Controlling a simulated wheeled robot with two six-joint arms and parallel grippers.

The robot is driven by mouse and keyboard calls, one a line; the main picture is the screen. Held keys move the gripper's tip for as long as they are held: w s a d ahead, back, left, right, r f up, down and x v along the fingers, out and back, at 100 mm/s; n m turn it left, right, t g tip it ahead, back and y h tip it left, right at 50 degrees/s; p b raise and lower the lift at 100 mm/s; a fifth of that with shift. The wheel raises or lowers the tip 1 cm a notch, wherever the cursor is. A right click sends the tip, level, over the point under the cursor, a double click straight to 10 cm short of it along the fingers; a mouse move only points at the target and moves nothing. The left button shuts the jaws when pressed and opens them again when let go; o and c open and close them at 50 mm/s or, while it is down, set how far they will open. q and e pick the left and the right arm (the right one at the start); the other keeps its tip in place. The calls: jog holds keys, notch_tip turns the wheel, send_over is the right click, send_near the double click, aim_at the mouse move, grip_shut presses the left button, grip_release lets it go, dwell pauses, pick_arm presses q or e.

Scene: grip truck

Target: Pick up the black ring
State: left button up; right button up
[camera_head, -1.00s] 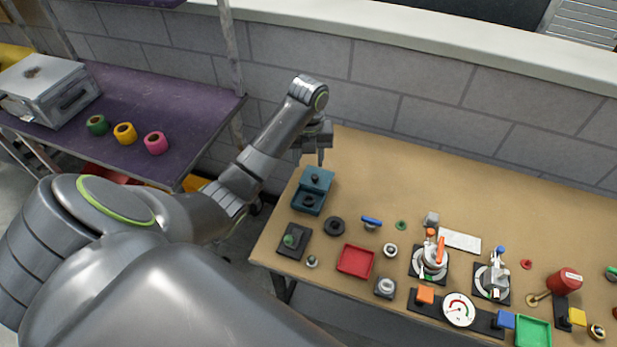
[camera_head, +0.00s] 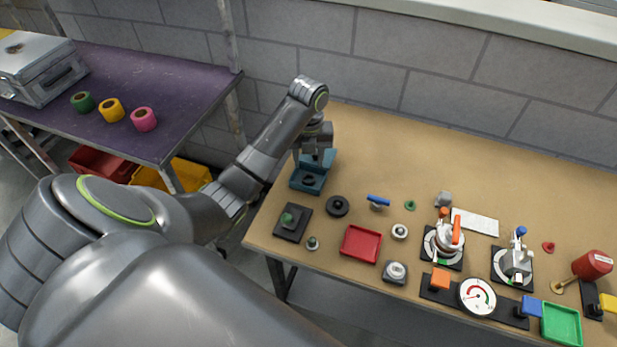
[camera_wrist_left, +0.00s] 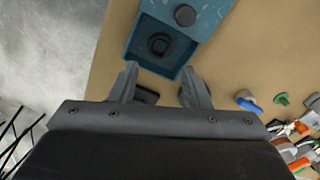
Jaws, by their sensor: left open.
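A teal holder (camera_head: 309,184) stands at the left end of the table, with a raised post section and an open tray. A black ring-shaped piece (camera_head: 308,181) lies in the tray; the left wrist view shows it (camera_wrist_left: 160,45) inside the tray walls. A round black disc-like ring (camera_head: 337,206) lies on the table right of the holder. My left gripper (camera_head: 316,152) is above the holder and partly hides its post. Its fingers (camera_wrist_left: 159,72) are open and empty, spread near the tray's close edge. My right gripper is out of view.
Gauges and clamps crowd the right side. The table's back strip is clear. A purple shelf (camera_head: 180,100) stands left.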

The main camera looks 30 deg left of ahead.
aim_at(308, 174)
pick_arm(q)
jog(key=shift+f+b, duration=1)
jog(key=shift+f, duration=0.35)
notch_tip(308, 174, down, 4)
jog(key=shift+w+a+f, duration=0.1)
jog(key=shift+w, duration=0.05)
jog(key=shift+c, duration=0.4)
jog(key=c, duration=0.7)
jog(key=shift+o, duration=0.2)
jog(key=shift+b, duration=0.3)
